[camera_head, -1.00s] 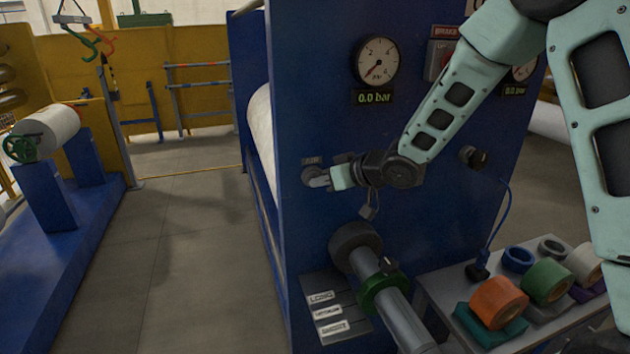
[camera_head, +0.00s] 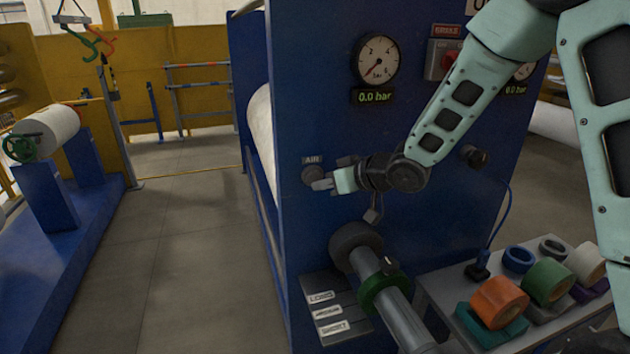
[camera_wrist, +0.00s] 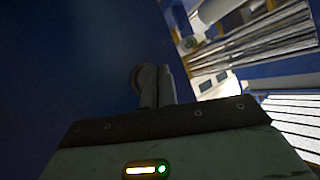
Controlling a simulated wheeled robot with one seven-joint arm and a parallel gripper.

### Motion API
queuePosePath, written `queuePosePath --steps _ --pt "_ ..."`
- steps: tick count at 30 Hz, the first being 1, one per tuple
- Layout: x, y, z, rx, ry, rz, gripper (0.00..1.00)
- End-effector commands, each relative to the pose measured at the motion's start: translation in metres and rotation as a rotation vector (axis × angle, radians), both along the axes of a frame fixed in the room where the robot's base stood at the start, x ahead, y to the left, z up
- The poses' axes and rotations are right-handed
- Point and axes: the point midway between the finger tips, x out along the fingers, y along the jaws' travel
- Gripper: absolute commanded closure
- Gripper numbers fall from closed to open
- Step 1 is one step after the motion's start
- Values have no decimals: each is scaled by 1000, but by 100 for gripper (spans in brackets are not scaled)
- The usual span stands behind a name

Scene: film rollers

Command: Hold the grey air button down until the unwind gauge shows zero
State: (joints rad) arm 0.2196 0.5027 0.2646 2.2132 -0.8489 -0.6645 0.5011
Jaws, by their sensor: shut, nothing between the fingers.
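The grey round air button (camera_head: 312,173) sits under an "AIR" label on the blue machine panel. My gripper (camera_head: 322,184) is shut and empty, its fingertips just right of and below the button. In the wrist view, the shut fingers (camera_wrist: 156,86) partly cover the round button (camera_wrist: 137,78); I cannot tell if they touch it. A round gauge (camera_head: 377,60) above has its needle at the low end, and its display reads 0.0 bar. A second gauge (camera_head: 524,72), partly behind my arm, also reads 0.0 bar. I cannot read which is the unwind one.
A red brake switch (camera_head: 442,60) is beside the first gauge. Below my gripper, a grey shaft (camera_head: 400,315) with a green ring sticks out of the panel. A small table (camera_head: 437,290) with several tape rolls stands at the right. The floor (camera_head: 190,260) at the left is clear.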

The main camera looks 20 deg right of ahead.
Motion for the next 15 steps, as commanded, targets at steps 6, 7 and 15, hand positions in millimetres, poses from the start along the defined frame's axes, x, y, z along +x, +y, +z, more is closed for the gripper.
queuePosePath --steps 6,7,15 --pt "0 0 0 0 0 0 100" --pt "-1 0 0 0 0 0 100" --pt "-23 0 -1 0 1 0 100"
